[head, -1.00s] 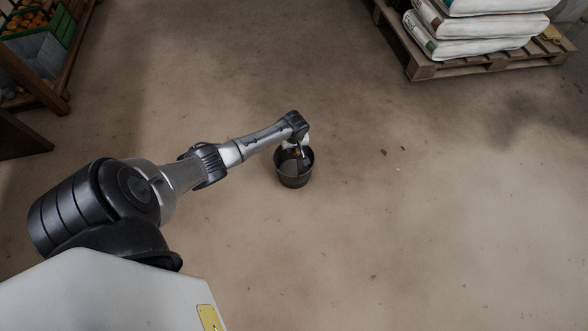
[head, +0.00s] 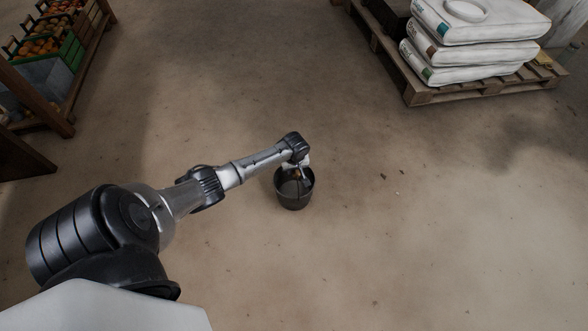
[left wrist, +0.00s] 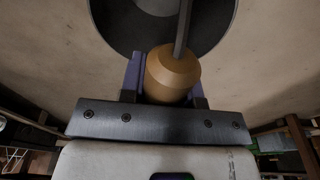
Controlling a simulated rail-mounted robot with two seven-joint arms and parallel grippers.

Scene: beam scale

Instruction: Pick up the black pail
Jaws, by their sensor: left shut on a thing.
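The black pail (head: 294,200) is upright near the middle of the head view, with its open top facing up. My left gripper (head: 297,168) is over the pail and shut on the wooden grip of its handle. In the left wrist view the rounded wooden grip (left wrist: 172,72) sits between the fingers, with a thin dark handle wire running up from it. The pail's dark rim (left wrist: 107,20) and inside show beyond it. Whether the pail's base touches the floor I cannot tell. My right gripper is not in view.
A wooden pallet (head: 425,97) with stacked white sacks (head: 470,52) stands at the upper right. Crates of orange produce (head: 45,45) stand on a wooden rack at the upper left. The floor around the pail is clear.

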